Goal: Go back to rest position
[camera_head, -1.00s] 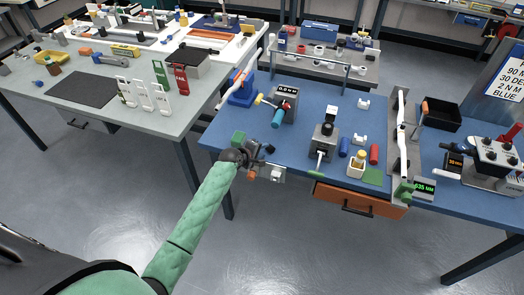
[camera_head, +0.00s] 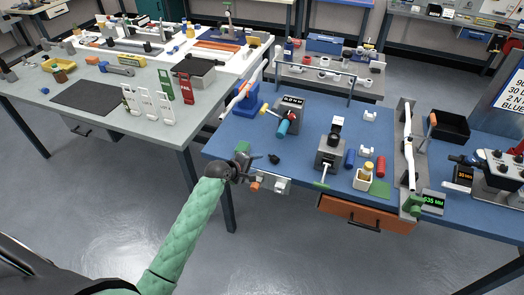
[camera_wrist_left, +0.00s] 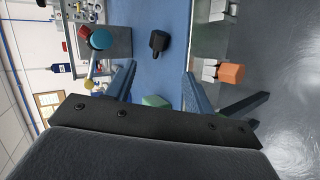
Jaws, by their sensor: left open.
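My left gripper (camera_head: 255,169) is at the front left corner of the blue bench (camera_head: 300,160), with its green-sleeved arm coming from the lower left. In the left wrist view its two blue fingers (camera_wrist_left: 158,85) stand wide apart with nothing between their tips. A small black part (camera_head: 274,158) lies on the blue top just beyond the fingers, apart from them; it also shows in the left wrist view (camera_wrist_left: 158,43). My right gripper is not in view.
A grey block with orange end (camera_head: 272,185) sits at the bench's front edge by the gripper. A torque tester (camera_head: 290,113) and a lever device (camera_head: 330,152) stand farther right. A grey table (camera_head: 60,120) is at left. The floor in front is clear.

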